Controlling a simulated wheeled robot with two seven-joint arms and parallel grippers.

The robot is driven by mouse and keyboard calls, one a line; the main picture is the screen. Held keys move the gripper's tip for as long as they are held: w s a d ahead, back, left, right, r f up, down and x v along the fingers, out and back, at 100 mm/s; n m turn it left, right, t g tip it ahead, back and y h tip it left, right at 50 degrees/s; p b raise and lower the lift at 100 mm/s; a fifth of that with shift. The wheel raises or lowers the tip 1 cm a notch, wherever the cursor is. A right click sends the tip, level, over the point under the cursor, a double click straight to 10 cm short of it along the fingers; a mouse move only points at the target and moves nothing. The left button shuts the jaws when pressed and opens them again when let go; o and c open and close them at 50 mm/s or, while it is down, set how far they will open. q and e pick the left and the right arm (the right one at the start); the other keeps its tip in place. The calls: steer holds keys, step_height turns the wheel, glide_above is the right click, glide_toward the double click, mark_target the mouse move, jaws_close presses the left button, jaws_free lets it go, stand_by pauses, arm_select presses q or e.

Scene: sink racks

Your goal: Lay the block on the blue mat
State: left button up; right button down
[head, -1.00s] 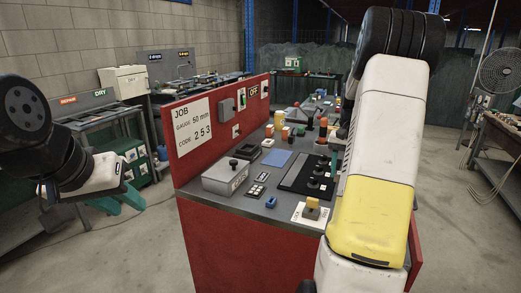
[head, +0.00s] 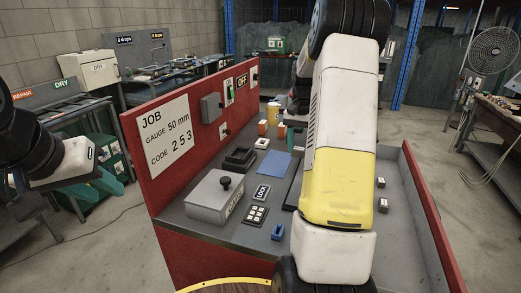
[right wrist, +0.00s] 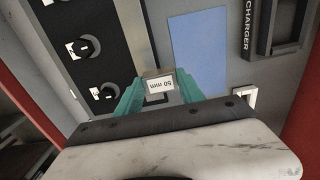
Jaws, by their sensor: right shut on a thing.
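The block (right wrist: 158,82), a small piece with a white "50 mm" label, is between the teal fingers of my right gripper (right wrist: 160,95) in the right wrist view. That gripper is shut on it. The blue mat (right wrist: 200,48) lies flat on the grey bench, just beyond the block and to its right in that view. The mat also shows in the head view (head: 275,165), bare where visible.
Left of the mat in the wrist view is a black panel with knobs (right wrist: 90,45); a charger holder (right wrist: 282,25) is on the right. A grey box with a knob (head: 215,196), a keypad (head: 254,214) and a red job board (head: 190,122) flank the mat in the head view.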

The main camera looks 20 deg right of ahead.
steer(key=w+a, duration=0.1)
steer(key=a, duration=0.1)
steer(key=w+a, duration=0.4)
steer(key=shift+w+f, duration=0.15)
steer(key=shift+f, duration=1.95)
steer(key=shift+f, duration=0.1)
steer(key=c, duration=0.7)
jaws_free()
